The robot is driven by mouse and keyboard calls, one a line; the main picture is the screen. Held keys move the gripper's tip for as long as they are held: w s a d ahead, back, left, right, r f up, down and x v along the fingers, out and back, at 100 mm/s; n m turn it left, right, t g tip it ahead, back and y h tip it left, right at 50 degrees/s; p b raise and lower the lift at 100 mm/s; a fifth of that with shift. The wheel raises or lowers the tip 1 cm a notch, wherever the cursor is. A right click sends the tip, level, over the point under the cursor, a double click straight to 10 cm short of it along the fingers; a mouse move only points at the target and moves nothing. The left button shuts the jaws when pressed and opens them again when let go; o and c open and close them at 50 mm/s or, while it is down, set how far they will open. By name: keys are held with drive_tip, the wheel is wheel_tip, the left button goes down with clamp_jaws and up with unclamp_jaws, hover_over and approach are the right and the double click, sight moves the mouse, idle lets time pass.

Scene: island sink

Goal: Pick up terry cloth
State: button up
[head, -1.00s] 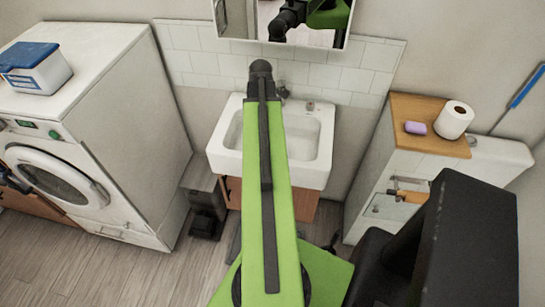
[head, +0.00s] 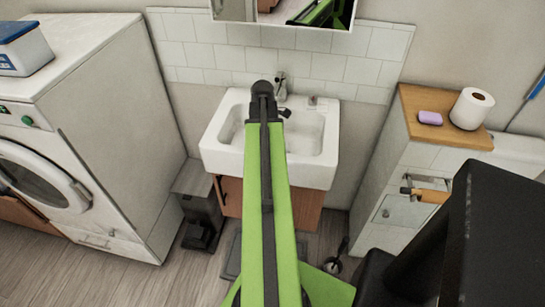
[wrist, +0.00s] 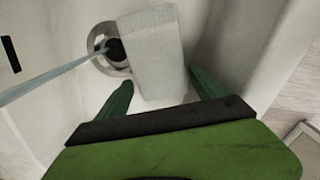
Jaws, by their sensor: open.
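A pale, textured terry cloth (wrist: 152,55) lies inside the white sink beside the round drain (wrist: 108,47), in the wrist view. I cannot make out the cloth or the fingers there.
A faucet (head: 281,88) stands at the back of the sink. A washing machine (head: 110,130) is at the left and a cabinet (head: 405,150) with soap (head: 430,118) and a paper roll (head: 472,108) at the right. A thin pale blue streak (wrist: 45,82) crosses to the drain.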

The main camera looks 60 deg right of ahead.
drive_tip(key=shift+f, duration=0.15)
drive_tip(key=shift+c, duration=0.5)
drive_tip(key=c, duration=1.2)
wheel_tip(320, 180, up, 10)
drive_tip(key=p, duration=1.1)
drive_tip(key=w+a, duration=0.2)
drive_tip(key=a, duration=0.1)
drive_tip(key=w+a+r, duration=0.1)
drive_tip(key=w+a, duration=0.2)
drive_tip(key=shift+r+p, duration=0.1)
drive_tip(key=shift+p, duration=0.2)
